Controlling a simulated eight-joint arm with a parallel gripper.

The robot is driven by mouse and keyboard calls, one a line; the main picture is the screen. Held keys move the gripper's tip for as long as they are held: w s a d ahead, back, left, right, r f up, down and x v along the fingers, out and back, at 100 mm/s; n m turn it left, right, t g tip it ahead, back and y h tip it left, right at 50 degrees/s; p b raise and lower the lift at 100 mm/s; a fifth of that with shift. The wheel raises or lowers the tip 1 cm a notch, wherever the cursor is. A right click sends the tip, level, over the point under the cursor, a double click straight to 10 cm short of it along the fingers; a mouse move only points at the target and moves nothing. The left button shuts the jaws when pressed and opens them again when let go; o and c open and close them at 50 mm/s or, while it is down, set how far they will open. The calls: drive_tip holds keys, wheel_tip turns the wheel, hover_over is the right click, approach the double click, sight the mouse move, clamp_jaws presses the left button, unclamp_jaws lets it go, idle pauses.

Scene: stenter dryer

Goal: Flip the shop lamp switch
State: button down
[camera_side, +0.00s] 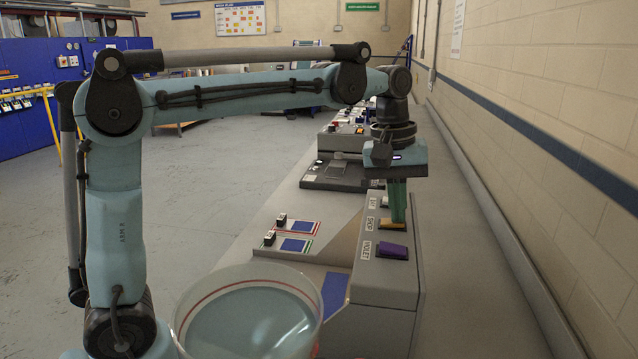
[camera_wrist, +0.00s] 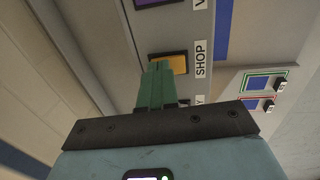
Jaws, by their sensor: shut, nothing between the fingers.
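The shop lamp switch is an orange-yellow rocker (camera_wrist: 170,64) labelled SHOP on a grey switch box; in the side view its orange edge (camera_side: 392,225) shows just below my fingers. My gripper (camera_side: 398,219) points straight down over it with its green fingers shut and empty. In the wrist view the fingertips (camera_wrist: 160,66) overlap the left part of the orange switch. I cannot tell whether they touch it. A purple switch (camera_side: 393,251), labelled VIOLET, sits on the nearer side of the box.
The grey switch box (camera_side: 385,290) stands on a long bench along the right wall (camera_side: 545,110). Two small black switches with red and green framed panels (camera_side: 290,238) lie to its left. A clear round tub (camera_side: 250,312) is in front. Other equipment (camera_side: 335,172) stands farther back.

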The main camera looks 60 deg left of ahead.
drive_tip(key=shift+w+d+f+g+y, duration=0.2)
drive_tip(key=shift+f+g+y, duration=0.25)
drive_tip(key=shift+g+y, duration=0.05)
drive_tip(key=shift+w+d+f, duration=0.1)
drive_tip(key=shift+w+d, duration=0.1)
drive_tip(key=shift+s+a, duration=0.65)
wheel_tip(320, 180, up, 15)
drive_tip(key=shift+w+d, duration=0.45)
